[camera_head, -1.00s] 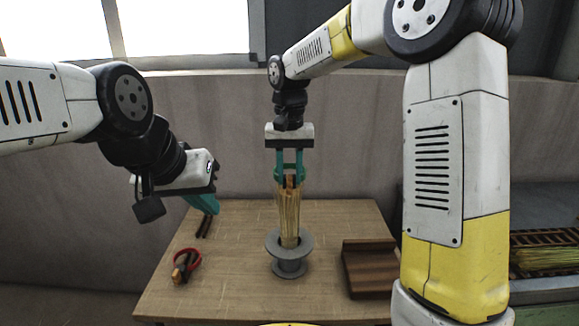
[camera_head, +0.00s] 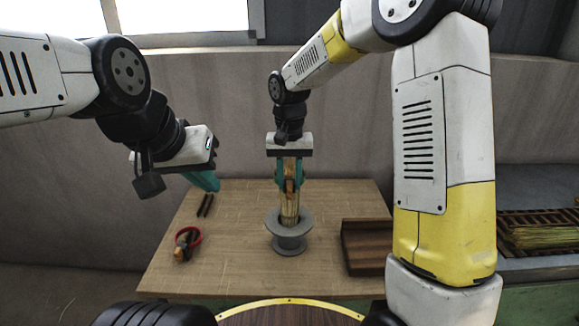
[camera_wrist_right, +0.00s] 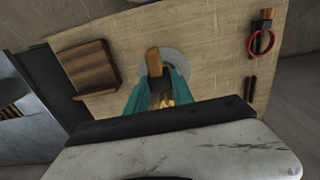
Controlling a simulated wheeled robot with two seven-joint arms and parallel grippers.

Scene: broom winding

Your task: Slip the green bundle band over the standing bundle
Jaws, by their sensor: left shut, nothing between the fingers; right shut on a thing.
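The standing straw bundle (camera_head: 289,212) rises upright from a grey spool-shaped holder (camera_head: 289,244) at the middle of the table. Band and fingers are nearly the same colour, so the band's edge is hard to make out. A brown wooden piece (camera_head: 290,172) shows at the fingers; it also shows in the right wrist view (camera_wrist_right: 153,60), with straw behind it. My left gripper (camera_head: 204,181) is shut and empty, left of the bundle.
A red-ringed tool (camera_head: 186,243) and dark sticks (camera_head: 205,205) lie on the table's left. A rack with straw (camera_head: 540,238) stands farther right. The table (camera_head: 240,275) is clear in front of the holder.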

